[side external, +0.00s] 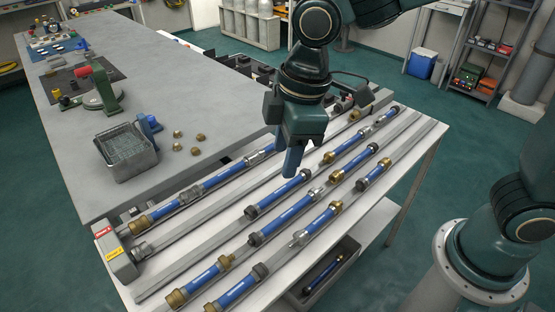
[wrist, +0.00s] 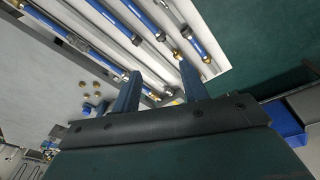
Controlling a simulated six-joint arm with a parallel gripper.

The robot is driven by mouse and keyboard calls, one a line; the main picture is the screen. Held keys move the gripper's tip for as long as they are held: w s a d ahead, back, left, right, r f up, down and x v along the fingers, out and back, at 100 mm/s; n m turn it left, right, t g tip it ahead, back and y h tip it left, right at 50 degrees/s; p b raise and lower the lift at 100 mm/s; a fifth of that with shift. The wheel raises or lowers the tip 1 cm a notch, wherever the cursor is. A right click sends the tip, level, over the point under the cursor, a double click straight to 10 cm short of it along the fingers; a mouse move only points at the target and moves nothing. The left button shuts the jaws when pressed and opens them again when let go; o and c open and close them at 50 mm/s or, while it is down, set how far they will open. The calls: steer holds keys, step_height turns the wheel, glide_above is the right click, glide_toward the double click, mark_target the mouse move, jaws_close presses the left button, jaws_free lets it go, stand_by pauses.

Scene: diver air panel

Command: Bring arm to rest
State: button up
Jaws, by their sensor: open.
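My gripper (side external: 292,163) hangs from my arm above the panel of blue hoses in the side external view, fingers pointing down. In the wrist view, my gripper (wrist: 160,88) shows two blue fingers spread apart with nothing between them. Below it, several blue hose sections (side external: 295,208) with brass and dark end fittings lie in rows along metal rails on a white-topped table (side external: 428,140). The hoses also show in the wrist view (wrist: 112,20). The fingers appear to be above the hoses, though the exact gap cannot be told.
A grey bench (side external: 190,85) on the left holds a wire basket (side external: 126,152), brass fittings (side external: 196,138) and a green-based tool (side external: 105,95). A labelled grey box (side external: 115,255) sits at the rail end. A bin (side external: 325,270) stands below. Green floor (side external: 395,90) is open behind.

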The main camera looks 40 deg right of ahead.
steer(key=s+d+r+m+t, duration=0.2)
steer(key=s+d+m, duration=0.4)
steer(key=d, duration=0.4)
steer(key=s+d+r+m+t+h, duration=0.1)
steer(key=s+d+r+m+t, duration=0.1)
steer(key=s+d+m, duration=0.4)
steer(key=s+d+r, duration=0.1)
steer(key=s+d, duration=0.1)
steer(key=d, duration=0.2)
